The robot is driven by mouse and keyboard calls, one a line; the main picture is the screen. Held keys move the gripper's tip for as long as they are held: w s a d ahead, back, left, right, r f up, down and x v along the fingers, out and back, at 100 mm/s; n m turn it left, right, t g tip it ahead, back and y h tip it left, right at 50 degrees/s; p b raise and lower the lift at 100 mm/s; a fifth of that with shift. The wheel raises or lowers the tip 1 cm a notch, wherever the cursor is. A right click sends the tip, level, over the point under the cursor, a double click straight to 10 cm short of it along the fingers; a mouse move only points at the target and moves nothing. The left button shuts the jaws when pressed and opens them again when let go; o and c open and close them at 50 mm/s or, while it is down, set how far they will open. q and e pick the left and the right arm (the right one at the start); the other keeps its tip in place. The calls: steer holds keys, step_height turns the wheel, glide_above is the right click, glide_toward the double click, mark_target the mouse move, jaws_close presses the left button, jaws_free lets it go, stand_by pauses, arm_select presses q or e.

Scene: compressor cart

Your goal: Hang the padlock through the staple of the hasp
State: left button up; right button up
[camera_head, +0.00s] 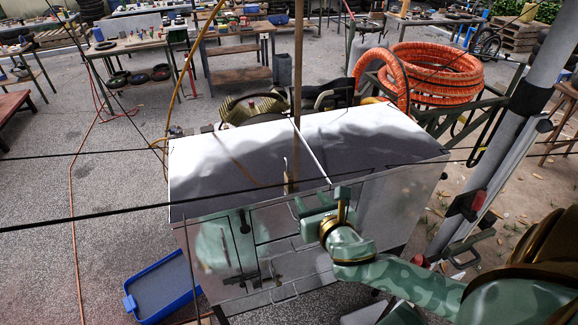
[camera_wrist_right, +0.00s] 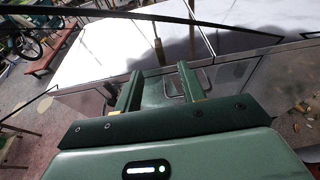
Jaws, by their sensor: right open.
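The silver compressor cart (camera_head: 290,165) stands in front of me, its front face below the pale lid. A small black fitting (camera_head: 245,222) is on the left part of that face. A dark bolt-like fitting (camera_head: 240,279) lies lower down. I cannot tell which, if either, is the hasp, its staple or the padlock. My right gripper (camera_head: 322,212) is open in front of the cart face, with nothing visibly held. In the right wrist view its fingers (camera_wrist_right: 160,76) are apart, with a wire-like handle (camera_wrist_right: 174,86) beyond them. My left gripper is not in view.
A blue tray (camera_head: 130,303) lies on the floor at lower left. A coil of orange hose (camera_head: 440,75) sits behind the cart at right, near a tilted grey pole (camera_head: 515,135). Black cables cross the view. Workbenches (camera_head: 135,43) stand behind. Paved floor at left is mostly clear.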

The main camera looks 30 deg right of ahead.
glide_toward(289, 176)
steer(key=x, duration=0.5)
steer(key=shift+d+r, duration=0.1)
steer(key=shift+d, duration=0.2)
steer(key=x, duration=0.5)
steer(key=shift+a+f, duration=0.2)
steer(key=shift+a, duration=0.15)
steer(key=shift+r, duration=0.1)
jaws_close()
